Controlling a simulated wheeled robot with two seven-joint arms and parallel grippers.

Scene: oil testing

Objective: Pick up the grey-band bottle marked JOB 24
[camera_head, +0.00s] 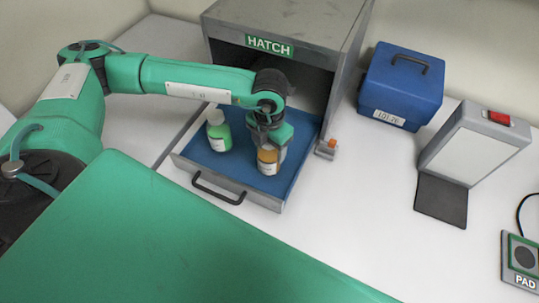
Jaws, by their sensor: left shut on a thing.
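A bottle with amber contents (268,160) and a pale label stands in the blue-lined drawer, below the hatch. My left gripper (268,145) reaches down from above and is shut on this bottle near its top, which the gripper hides. The label is too small to read, and I cannot tell the band colour. My right gripper is not in view.
The drawer (185,163) is pulled out of the grey hatch box (275,22), with a dark handle (218,188) at its front. A blue case (402,86), a grey upright panel (466,145) and a pad (520,262) stand to the right.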

